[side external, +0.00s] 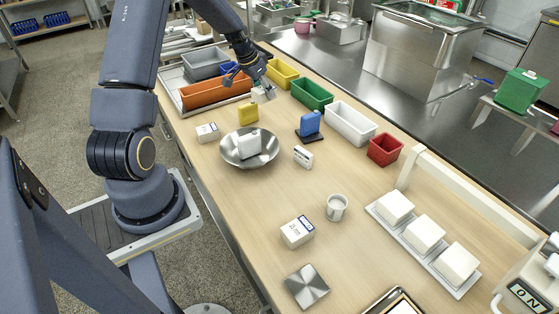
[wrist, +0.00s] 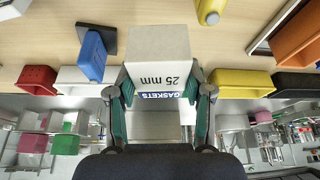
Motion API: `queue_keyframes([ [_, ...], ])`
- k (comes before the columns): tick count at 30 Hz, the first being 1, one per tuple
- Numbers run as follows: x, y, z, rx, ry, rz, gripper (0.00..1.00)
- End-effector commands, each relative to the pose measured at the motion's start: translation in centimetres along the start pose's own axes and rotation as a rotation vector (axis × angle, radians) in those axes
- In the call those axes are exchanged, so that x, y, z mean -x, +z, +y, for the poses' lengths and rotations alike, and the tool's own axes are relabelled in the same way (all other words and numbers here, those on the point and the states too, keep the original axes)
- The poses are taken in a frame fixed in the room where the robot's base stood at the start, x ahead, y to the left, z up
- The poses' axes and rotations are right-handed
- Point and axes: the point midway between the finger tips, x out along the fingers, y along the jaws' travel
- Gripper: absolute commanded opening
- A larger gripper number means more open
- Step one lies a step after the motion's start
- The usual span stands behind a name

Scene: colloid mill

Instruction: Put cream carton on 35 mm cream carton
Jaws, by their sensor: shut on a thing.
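My gripper (wrist: 162,92) is shut on a cream carton (wrist: 160,45) whose label reads "25 mm GASKETS". In the side external view my gripper (side external: 262,88) holds this carton (side external: 265,95) near the yellow and green bins; its height above the table is hard to tell. Other pale cartons stand on the table: one (side external: 298,232) at the front, a smaller one (side external: 303,156) right of the metal bowl, and one (side external: 207,132) left of it. Their sizes cannot be read, so I cannot tell which is the 35 mm cream carton.
A metal bowl (side external: 232,158) holds a white block (side external: 249,147). A yellow object (side external: 248,112) and a blue object (side external: 310,123) on a dark base stand nearby. Yellow (side external: 283,73), green (side external: 312,94), white (side external: 350,122) and red (side external: 385,149) bins line the back. A cup (side external: 337,207) stands by the front carton.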

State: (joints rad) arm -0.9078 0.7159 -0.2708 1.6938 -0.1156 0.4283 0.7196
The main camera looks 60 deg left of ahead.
Motion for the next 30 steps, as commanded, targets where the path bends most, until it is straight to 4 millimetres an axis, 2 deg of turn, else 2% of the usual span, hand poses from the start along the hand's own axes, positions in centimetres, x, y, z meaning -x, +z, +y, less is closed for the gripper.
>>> queue_keyframes([
  [3, 1.0, 0.8, 0.4, -0.005, 0.003, 0.000, 0.16],
  [9, 1.3, 1.7, 1.0, -0.113, 0.049, 0.000, 0.16],
  [14, 0.8, 3.0, 3.6, -0.303, 0.131, -0.002, 0.16],
  [20, 0.6, 4.4, 10.8, -0.650, 0.274, -0.001, 0.16],
  [26, 1.5, 7.0, 20.8, -1.086, 0.454, -0.001, 0.16],
  [27, 1.9, 7.9, 23.1, -1.184, 0.494, -0.001, 0.16],
  [30, 3.1, 10.4, 28.4, -1.419, 0.591, -0.002, 0.16],
])
